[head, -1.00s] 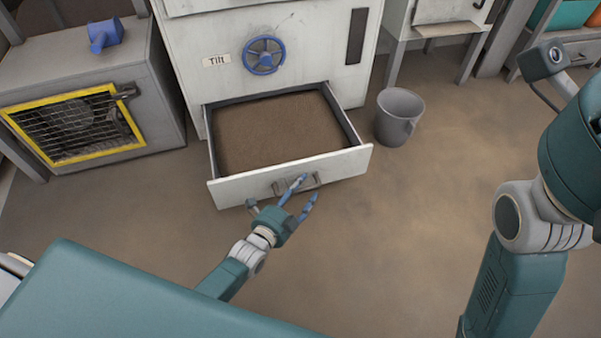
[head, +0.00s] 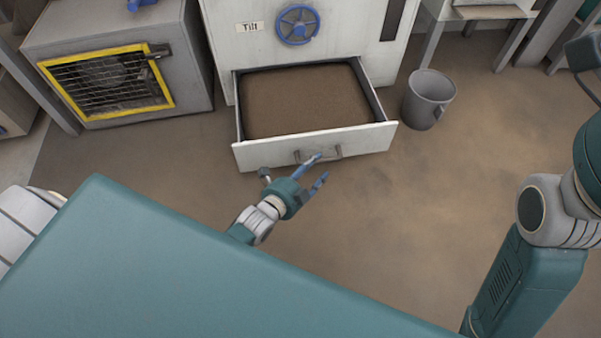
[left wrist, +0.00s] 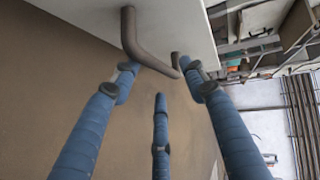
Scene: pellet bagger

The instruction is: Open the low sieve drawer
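The low sieve drawer (head: 250,156) stands pulled out from the white machine, with a brown granular layer inside. Its bar handle (head: 338,152) is on the front panel. My left gripper (head: 322,166) is in front of the drawer, just below the handle, with its blue fingers spread. In the left wrist view the handle (left wrist: 135,40) lies beyond the open fingers (left wrist: 162,75), close to their tips and not enclosed. I cannot tell whether a fingertip touches it. My right gripper is out of view; only part of my right arm shows.
A grey bucket (head: 428,98) stands right of the drawer. A blue handwheel (head: 298,24) and a "Tilt" label (head: 250,27) are above it. A grey cabinet with a yellow-framed grille (head: 108,82) stands left. The floor in front is clear.

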